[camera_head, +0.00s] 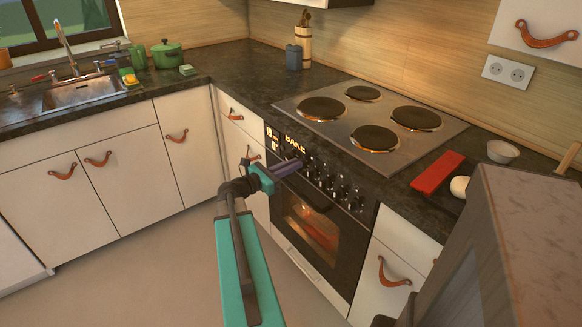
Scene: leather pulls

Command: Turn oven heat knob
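The oven (314,215) is built into the counter below the stove top, with a dark front and a lit window. The tip overlaps the panel there and may hide a knob. I cannot tell whether it touches one, nor whether the fingers are open or shut.
A stove top (370,120) with several burners lies above the oven. A red object (437,172) and a small bowl (503,151) are on the counter at right. A large grey-brown block (535,235) fills the lower right. White cabinets (130,180) stand at left; the floor (150,275) is clear.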

